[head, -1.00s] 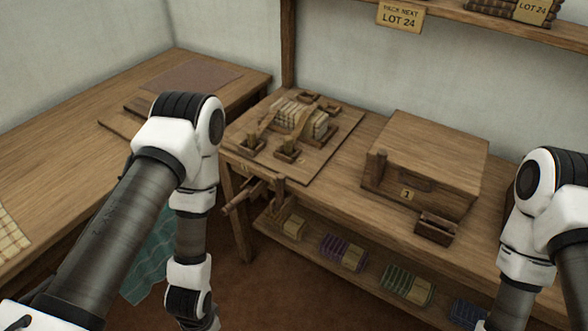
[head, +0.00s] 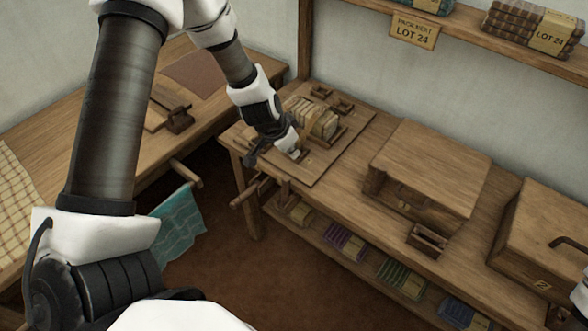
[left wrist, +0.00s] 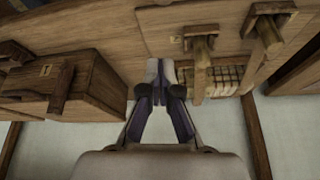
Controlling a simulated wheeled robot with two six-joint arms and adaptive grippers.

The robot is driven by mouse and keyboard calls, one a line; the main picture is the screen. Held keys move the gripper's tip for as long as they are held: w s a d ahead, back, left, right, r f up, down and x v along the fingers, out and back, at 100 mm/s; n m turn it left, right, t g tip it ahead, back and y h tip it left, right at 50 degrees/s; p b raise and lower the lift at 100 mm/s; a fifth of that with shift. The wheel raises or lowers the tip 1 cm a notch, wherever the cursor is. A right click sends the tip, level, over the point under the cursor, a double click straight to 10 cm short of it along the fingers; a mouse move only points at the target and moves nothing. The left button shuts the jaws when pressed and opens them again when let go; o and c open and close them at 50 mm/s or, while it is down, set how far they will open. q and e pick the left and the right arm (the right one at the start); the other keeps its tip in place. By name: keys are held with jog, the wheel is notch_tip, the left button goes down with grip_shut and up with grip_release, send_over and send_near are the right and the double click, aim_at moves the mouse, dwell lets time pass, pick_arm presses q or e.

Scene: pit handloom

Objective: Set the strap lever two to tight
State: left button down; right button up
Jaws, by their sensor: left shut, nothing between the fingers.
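The strap board (head: 340,150) lies on the bench with a bundle of folded cloth (head: 318,118) held under two wooden straps. In the left wrist view, one strap (left wrist: 201,72) and its wooden lever block (left wrist: 200,30) are just right of my fingers. The other strap (left wrist: 262,45) and its block (left wrist: 272,9) are farther right. I cannot read any lever label.
A wooden box (head: 430,165) stands right of the board, with a small wooden holder (head: 427,239) before it. Another box (head: 550,225) is farther right. A shelf below holds several cloth bundles (head: 345,243). A rail (head: 250,193) juts from the bench front.

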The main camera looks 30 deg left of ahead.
aim_at(285, 192)
pick_arm(q)
jog(key=b+x, duration=0.9)
jog(key=x, duration=0.1)
jog(key=shift+f+b, duration=0.35)
jog(key=shift+b, duration=0.05)
jog(key=shift+s+a+r+p, duration=0.1)
jog(key=shift+s+r+p, duration=0.2)
jog(key=shift+r+p, duration=0.45)
jog(key=s, duration=0.1)
jog(key=s+f+p, duration=0.1)
jog(key=s+a+p, duration=0.1)
jog(key=shift+s+f, duration=0.1)
jog(key=shift+f, duration=0.05)
